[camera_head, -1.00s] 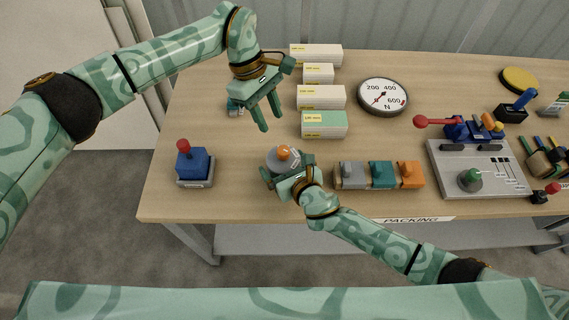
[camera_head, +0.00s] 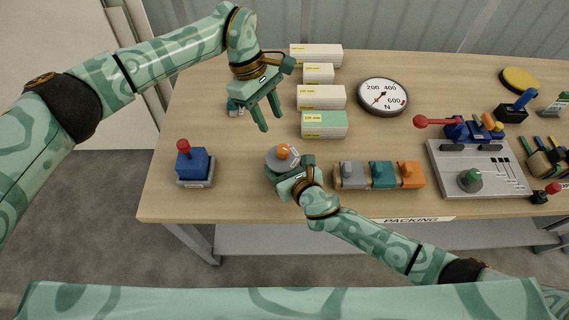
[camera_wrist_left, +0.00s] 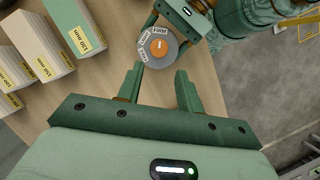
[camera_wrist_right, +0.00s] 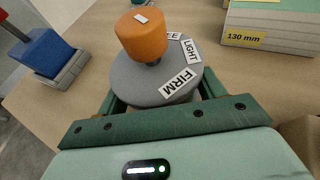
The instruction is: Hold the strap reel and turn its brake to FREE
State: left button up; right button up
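The strap reel (camera_head: 278,161) is a grey disc with an orange knob (camera_head: 283,151) on top, standing on the table. In the right wrist view its labels read FIRM (camera_wrist_right: 180,83), LIGHT (camera_wrist_right: 191,50) and a partly hidden one ending in E.
A blue block with a red knob (camera_head: 194,165) stands left of the reel. Grey, teal and orange blocks (camera_head: 382,174) stand to its right. Several labelled cartons (camera_head: 324,125) and a round dial (camera_head: 383,96) are behind. A grey control panel (camera_head: 452,178) is farther right.

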aim_at(283, 148)
pick_arm(q)
jog(key=o, duration=0.3)
jog(key=shift+r, duration=0.1)
jog(key=shift+o, duration=0.2)
notch_tip(283, 148, up, 4)
jog(key=d+m+t+y, duration=0.2)
jog(key=m, duration=0.1)
jog(key=f+m, duration=0.1)
jog(key=f, duration=0.3)
jog(key=s+f+m, duration=0.1)
jog(key=f+m, duration=0.1)
jog(key=f, duration=0.3)
jog(key=s+d+f+m+y, duration=0.1)
jog(key=f, duration=0.3)
jog(key=shift+d+f+m, duration=0.1)
jog(key=shift+f+m, duration=0.1)
jog(key=shift+m, duration=0.2)
jog(key=c, duration=1)
